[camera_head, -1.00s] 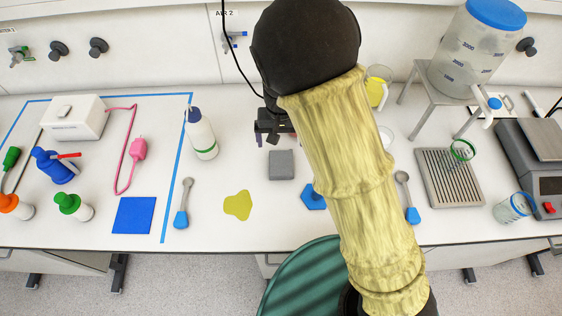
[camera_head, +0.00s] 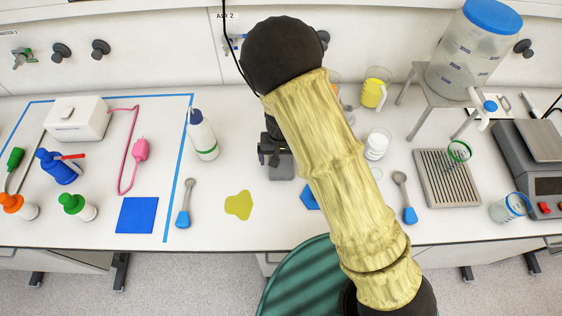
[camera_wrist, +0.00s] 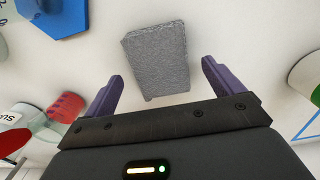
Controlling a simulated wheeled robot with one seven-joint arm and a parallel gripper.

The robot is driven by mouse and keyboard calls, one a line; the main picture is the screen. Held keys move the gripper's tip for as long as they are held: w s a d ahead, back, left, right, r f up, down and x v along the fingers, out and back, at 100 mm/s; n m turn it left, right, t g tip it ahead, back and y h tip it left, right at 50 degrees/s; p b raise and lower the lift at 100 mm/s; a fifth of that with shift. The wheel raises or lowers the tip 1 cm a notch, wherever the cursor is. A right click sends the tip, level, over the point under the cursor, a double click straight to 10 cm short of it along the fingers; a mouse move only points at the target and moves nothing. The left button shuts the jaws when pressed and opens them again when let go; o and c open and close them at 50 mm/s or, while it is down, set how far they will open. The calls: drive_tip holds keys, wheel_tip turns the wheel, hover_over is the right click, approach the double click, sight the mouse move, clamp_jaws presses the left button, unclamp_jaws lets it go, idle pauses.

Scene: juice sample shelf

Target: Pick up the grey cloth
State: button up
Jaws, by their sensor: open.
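The grey cloth (camera_wrist: 157,60) is a small, textured grey rectangle on the white bench. In the wrist view it lies ahead of and between the fingertips of my gripper (camera_wrist: 160,82), not held. The two purple fingers are spread wide with nothing between them but the cloth's near end and bare bench. In the head view the cloth (camera_head: 281,171) is partly hidden under my gripper (camera_head: 272,154). I cannot tell the exact height of the fingers above the cloth.
A yellow-green puddle-shaped piece (camera_head: 239,205) lies at left and a blue hexagon (camera_head: 310,197) at right. A white wash bottle (camera_head: 202,136) stands at back left. A white jar (camera_head: 376,144) stands at right. Bare bench surrounds the cloth at left.

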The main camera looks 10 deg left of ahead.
drive_tip(key=shift+f, duration=0.65)
drive_tip(key=c, duration=1.1)
